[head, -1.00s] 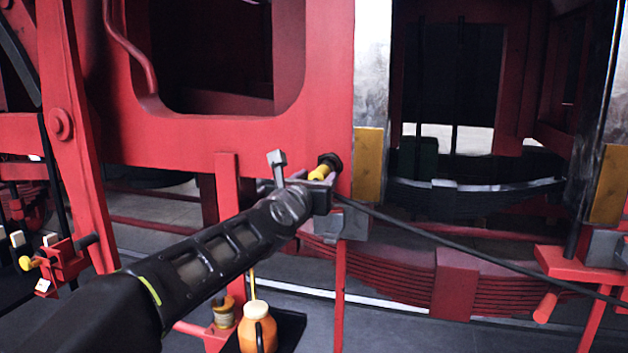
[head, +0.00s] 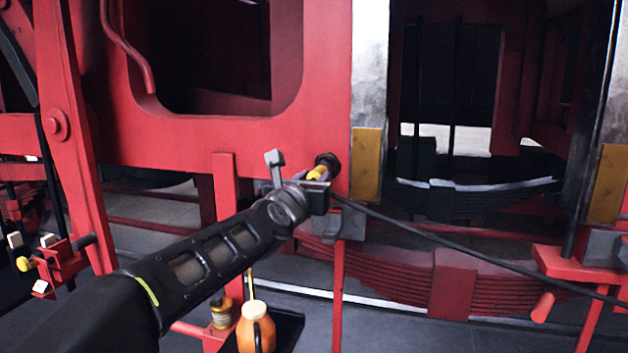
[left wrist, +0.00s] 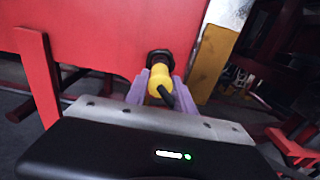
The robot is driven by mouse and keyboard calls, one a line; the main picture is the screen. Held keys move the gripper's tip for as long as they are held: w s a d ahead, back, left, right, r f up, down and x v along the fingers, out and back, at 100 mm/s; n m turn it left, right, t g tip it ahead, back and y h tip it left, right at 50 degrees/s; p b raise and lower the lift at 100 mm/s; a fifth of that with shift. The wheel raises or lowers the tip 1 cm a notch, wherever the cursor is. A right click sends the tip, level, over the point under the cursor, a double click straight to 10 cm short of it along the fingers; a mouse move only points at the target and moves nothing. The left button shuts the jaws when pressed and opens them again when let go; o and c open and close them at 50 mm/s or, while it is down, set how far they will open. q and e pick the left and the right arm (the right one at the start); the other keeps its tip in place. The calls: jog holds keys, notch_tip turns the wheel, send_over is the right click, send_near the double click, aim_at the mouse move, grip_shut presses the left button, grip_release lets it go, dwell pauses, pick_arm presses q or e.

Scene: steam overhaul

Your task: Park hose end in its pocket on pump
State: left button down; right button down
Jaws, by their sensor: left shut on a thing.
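The hose end is yellow, and it shows in the head view (head: 317,173) and in the left wrist view (left wrist: 158,84). My left gripper (head: 321,177) is shut on it, with purple fingers on either side in the left wrist view (left wrist: 159,76). The hose end points at a black round fitting (head: 328,161) on the red frame and appears to meet it; I cannot tell if they are joined. The black hose (head: 450,242) runs from the gripper toward the lower right. I cannot identify the pump or its pocket. My right gripper is out of view.
The red locomotive frame (head: 250,138) fills the space ahead, with a yellow plate (head: 366,165) right of the fitting. A leaf spring (head: 400,285) lies below. An orange jug (head: 256,330) stands on a dark tray below my arm. A red stand (head: 62,262) is at left.

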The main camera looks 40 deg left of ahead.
pick_arm(q)
jog(key=shift+s, duration=0.1)
dwell(0.3)
jog(key=shift+b+v, duration=0.5)
jog(key=shift+v, duration=2.15)
jog(key=shift+r, duration=0.1)
jog(key=shift+p+x, duration=0.35)
jog(key=shift+x, duration=2.45)
jog(key=c, duration=1)
grip_release()
